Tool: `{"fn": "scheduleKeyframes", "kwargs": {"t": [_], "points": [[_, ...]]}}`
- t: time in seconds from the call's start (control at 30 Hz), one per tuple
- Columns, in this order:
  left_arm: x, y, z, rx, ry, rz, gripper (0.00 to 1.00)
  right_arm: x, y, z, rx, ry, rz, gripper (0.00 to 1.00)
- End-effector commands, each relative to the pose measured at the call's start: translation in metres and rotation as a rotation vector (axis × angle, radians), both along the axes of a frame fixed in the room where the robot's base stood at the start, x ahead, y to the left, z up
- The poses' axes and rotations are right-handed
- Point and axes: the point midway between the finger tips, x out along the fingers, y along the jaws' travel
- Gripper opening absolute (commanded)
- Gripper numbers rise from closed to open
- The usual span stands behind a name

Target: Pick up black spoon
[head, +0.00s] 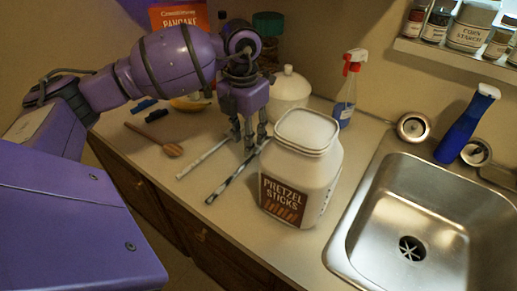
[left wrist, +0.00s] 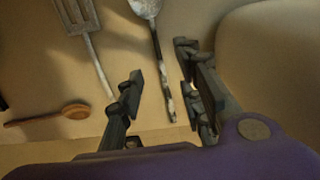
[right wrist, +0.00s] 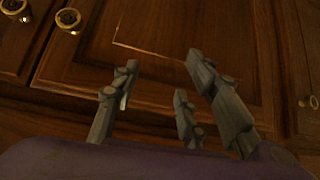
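The black spoon (head: 224,185), dark with pale worn patches on its handle, lies on the counter beside the pretzel jar. In the left wrist view its handle (left wrist: 159,60) runs between my left gripper's fingers, and its bowl is cut off by the top edge. My left gripper (head: 248,143) is open, pointing down above the spoon. The left wrist view shows its spread fingers (left wrist: 160,78) on either side of the handle, with no visible contact. My right gripper (right wrist: 160,98) is open and empty in front of wooden cabinet doors.
A pale slotted turner (head: 203,158) lies left of the spoon, and a wooden spoon (head: 170,148) lies farther left. The large pretzel sticks jar (head: 302,170) stands close on the right. Behind are a white lidded pot (head: 290,88) and spray bottle (head: 346,95). The sink (head: 350,245) is right.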

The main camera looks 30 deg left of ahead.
Motion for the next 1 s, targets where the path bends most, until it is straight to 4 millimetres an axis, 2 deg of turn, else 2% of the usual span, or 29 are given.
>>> {"fn": "scheduleKeyframes", "kwargs": {"t": [0.27,0.6,0.87,1.0], "points": [[-0.002,0.000,-0.028,0.000,0.003,0.001,0.34,-0.028,-0.005,-0.010,-0.007,0.054,-0.009,0.40],[-0.003,0.003,-0.073,0.000,0.000,0.000,0.34,-0.015,-0.002,0.003,-0.001,0.029,0.002,0.40],[-0.003,0.002,-0.077,0.000,0.000,-0.001,0.34,-0.016,0.000,0.002,0.001,0.031,0.003,0.40],[-0.003,0.002,-0.077,0.000,0.000,-0.001,0.18,-0.016,0.000,0.002,0.001,0.032,0.003,0.40]]}}
